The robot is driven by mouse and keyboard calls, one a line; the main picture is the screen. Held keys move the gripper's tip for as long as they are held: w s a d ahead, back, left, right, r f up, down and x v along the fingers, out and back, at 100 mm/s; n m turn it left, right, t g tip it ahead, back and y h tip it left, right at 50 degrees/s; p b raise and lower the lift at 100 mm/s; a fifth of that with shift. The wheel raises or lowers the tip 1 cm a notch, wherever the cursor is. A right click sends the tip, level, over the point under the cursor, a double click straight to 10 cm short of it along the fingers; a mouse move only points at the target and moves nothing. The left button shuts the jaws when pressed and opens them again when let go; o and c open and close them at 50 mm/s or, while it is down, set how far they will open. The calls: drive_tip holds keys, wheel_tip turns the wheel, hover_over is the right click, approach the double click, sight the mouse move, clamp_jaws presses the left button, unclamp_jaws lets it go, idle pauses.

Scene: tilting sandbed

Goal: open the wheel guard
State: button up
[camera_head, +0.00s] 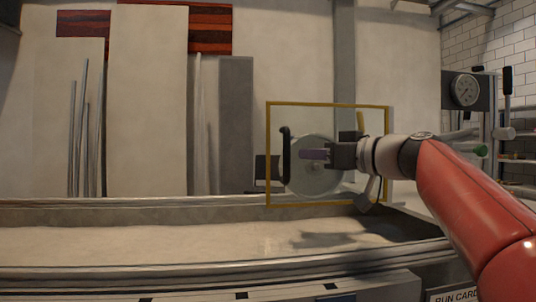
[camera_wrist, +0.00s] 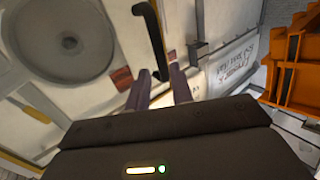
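The wheel guard (camera_head: 330,104) is a clear panel in a yellow frame, upright at the back of the sandbed and apparently closed. Its black bar handle (camera_head: 286,158) stands upright near the left edge; it also shows in the wrist view (camera_wrist: 152,38). A grey round wheel (camera_head: 315,180) is behind the panel and shows at upper left in the wrist view (camera_wrist: 66,38). My gripper (camera_head: 302,154) is just right of the handle, fingers pointing left. In the wrist view its fingers (camera_wrist: 161,80) are apart, with the handle's near end ahead, seemingly between their tips. I see no contact.
The sandbed (camera_head: 150,243) spans the foreground, with a metal rim in front. A gauge (camera_head: 465,90) and a post with levers are at the right. An orange rack (camera_wrist: 297,65) is at the right of the wrist view. The space above the bed's left is clear.

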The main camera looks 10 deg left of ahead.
sight(289, 150)
drive_tip(key=p+x, duration=0.1)
drive_tip(key=x, duration=0.2)
drive_tip(key=p+x, duration=0.1)
drive_tip(key=x, duration=0.2)
drive_tip(key=shift+w+a+r, duration=0.25)
drive_tip(key=shift+a, duration=0.05)
drive_tip(key=shift+p+x, duration=0.45)
drive_tip(key=shift+x, duration=0.3)
drive_tip(key=shift+f, duration=0.15)
clamp_jaws()
